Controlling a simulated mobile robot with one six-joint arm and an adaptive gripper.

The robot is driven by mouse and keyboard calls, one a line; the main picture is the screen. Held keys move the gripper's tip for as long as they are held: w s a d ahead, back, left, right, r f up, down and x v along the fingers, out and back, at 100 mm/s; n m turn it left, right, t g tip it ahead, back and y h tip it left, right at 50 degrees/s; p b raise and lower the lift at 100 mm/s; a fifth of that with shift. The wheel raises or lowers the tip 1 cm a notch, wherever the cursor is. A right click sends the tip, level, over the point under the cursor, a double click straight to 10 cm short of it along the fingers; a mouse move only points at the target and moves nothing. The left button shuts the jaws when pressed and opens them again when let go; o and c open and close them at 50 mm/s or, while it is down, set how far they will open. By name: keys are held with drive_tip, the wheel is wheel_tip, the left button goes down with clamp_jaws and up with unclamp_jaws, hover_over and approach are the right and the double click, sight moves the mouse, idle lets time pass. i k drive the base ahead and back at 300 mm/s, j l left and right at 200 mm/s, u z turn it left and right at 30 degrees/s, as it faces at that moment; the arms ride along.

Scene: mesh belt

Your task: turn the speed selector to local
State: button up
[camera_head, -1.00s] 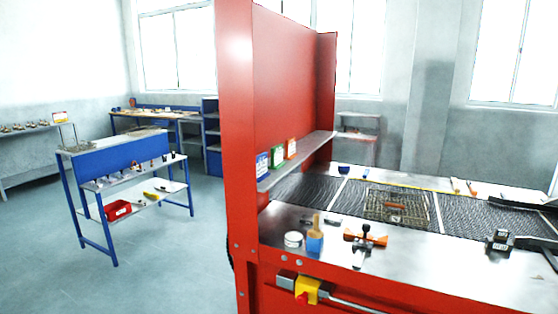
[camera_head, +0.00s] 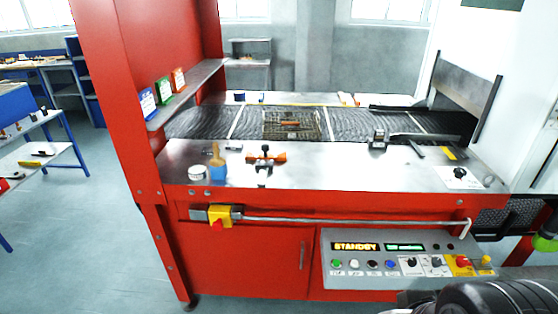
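A sloped grey control panel (camera_head: 340,269) is on the front of the red machine, at the lower right. It has a lit STANDBY display (camera_head: 355,246), a row of round buttons, and two dark rotary selectors, a left one (camera_head: 411,263) and a right one (camera_head: 436,262), on pale plates. Another dark knob (camera_head: 460,173) sits on a white plate on the steel top. The labels are too small to read, so I cannot tell which is the speed selector or where it points. Dark parts of my arm show at the bottom right; my gripper's fingers are not in view.
A yellow box with a red knob (camera_head: 221,215) and a long rail (camera_head: 340,221) project from the machine front. A red button on yellow (camera_head: 463,262) is right of the selectors. The steel top (camera_head: 335,167) holds small tools.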

sight(413, 263)
drive_tip(key=z, duration=0.8)
drive_tip(key=i+j+z, duration=0.2)
drive_tip(key=i, duration=0.25)
drive_tip(key=i+j+z, duration=0.2)
drive_tip(key=i+j, duration=0.2)
